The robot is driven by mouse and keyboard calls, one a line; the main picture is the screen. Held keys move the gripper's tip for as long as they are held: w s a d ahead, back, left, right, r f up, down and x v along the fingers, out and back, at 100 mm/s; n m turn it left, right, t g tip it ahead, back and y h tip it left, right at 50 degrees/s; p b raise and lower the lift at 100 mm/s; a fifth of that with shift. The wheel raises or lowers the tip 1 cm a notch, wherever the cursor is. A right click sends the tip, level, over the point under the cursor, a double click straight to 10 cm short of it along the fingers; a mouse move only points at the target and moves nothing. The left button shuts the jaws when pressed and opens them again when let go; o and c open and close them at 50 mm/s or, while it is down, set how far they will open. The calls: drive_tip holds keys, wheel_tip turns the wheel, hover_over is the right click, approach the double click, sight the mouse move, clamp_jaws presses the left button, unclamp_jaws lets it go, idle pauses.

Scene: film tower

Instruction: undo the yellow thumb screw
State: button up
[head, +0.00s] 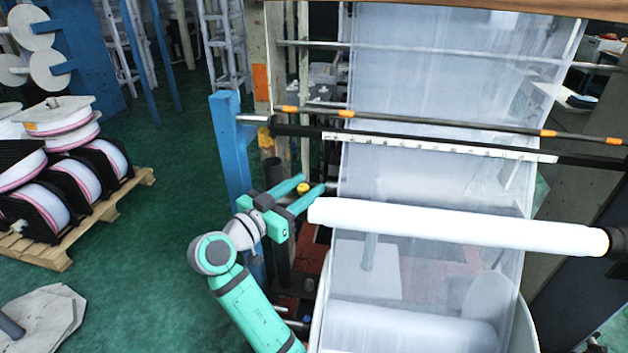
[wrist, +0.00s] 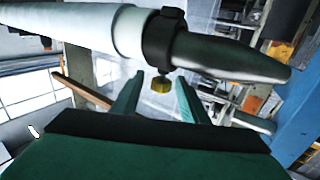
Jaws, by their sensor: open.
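The yellow thumb screw (wrist: 161,84) shows in the wrist view, sticking out of a black collar (wrist: 160,40) on a dark shaft (wrist: 235,60). In the head view the screw is a small yellow spot (head: 303,188) by my fingers. My gripper (head: 312,185) is open, near the left end of the white roll (head: 450,227). In the wrist view my two fingers (wrist: 160,78) stand to either side of the screw, with a gap on each side. I see no contact. How far the screw reaches in between the fingers is hard to tell. The collar is not clear in the head view.
A blue post (head: 230,150) stands just left of my gripper. A translucent film web (head: 430,170) hangs to the right, behind the roll. A dark bar with a white scale (head: 440,145) crosses above. A pallet (head: 140,185) of reels is at far left, with open green floor between.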

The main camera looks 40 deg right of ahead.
sight(302, 185)
drive_tip(key=shift+x, duration=1.9)
drive_tip(key=shift+c, duration=0.2)
clamp_jaws()
drive_tip(key=shift+t, duration=0.3)
drive_tip(key=shift+w+a+f+n+t+y, duration=0.15)
drive_tip(key=shift+n+t+y, duration=0.25)
drive_tip(key=shift+n+t, duration=0.55)
drive_tip(key=n+t+y, duration=0.1)
drive_tip(key=t, duration=0.1)
drive_tip(key=w+n+t+y, duration=0.1)
drive_tip(key=n+t+y, duration=0.1)
drive_tip(key=n+t, duration=0.1)
drive_tip(key=shift+w+a+t, duration=0.15)
drive_tip(key=shift+a+t, duration=0.15)
drive_tip(key=shift+t, duration=0.05)
drive_tip(key=shift+w+a+n+t+y, duration=0.2)
drive_tip(key=shift+n+t+y, duration=0.6)
drive_tip(key=shift+y, duration=0.35)
drive_tip(key=shift+w+a+n+t+y, duration=0.15)
drive_tip(key=shift+a+n+t+y, duration=0.1)
drive_tip(key=shift+n+t+y, duration=0.75)
drive_tip(key=shift+w+a+n+t+y, duration=0.2)
drive_tip(key=shift+n+t+y, duration=0.45)
drive_tip(key=shift+y, duration=0.6)
